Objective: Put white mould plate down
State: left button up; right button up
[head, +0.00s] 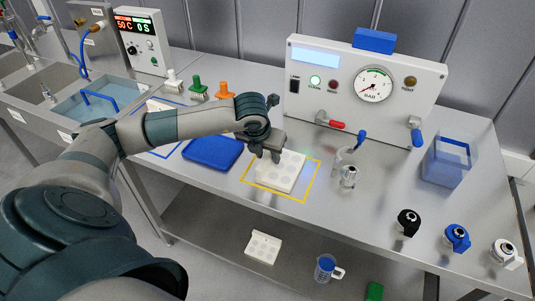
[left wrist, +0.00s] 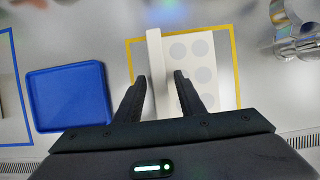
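The white mould plate (head: 288,174), with round shallow wells and a raised wall along one side, is within the yellow outline (head: 308,191) on the steel table. I cannot tell whether it rests fully flat. My left gripper (head: 265,156) is at the plate's wall side. In the left wrist view, the plate's white wall (left wrist: 155,60) runs between the two fingers (left wrist: 160,78), with a visible gap beside the right finger, so the gripper looks open around it. The wells (left wrist: 202,75) lie right of the fingers. My right gripper is out of view.
A blue tray (head: 212,152) lies left of the outline. The gauge panel (head: 365,85) stands behind; a metal fitting (head: 348,177) is close on the right. A blue clear container (head: 447,160) is farther right. Another white plate (head: 263,248) is on the lower shelf.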

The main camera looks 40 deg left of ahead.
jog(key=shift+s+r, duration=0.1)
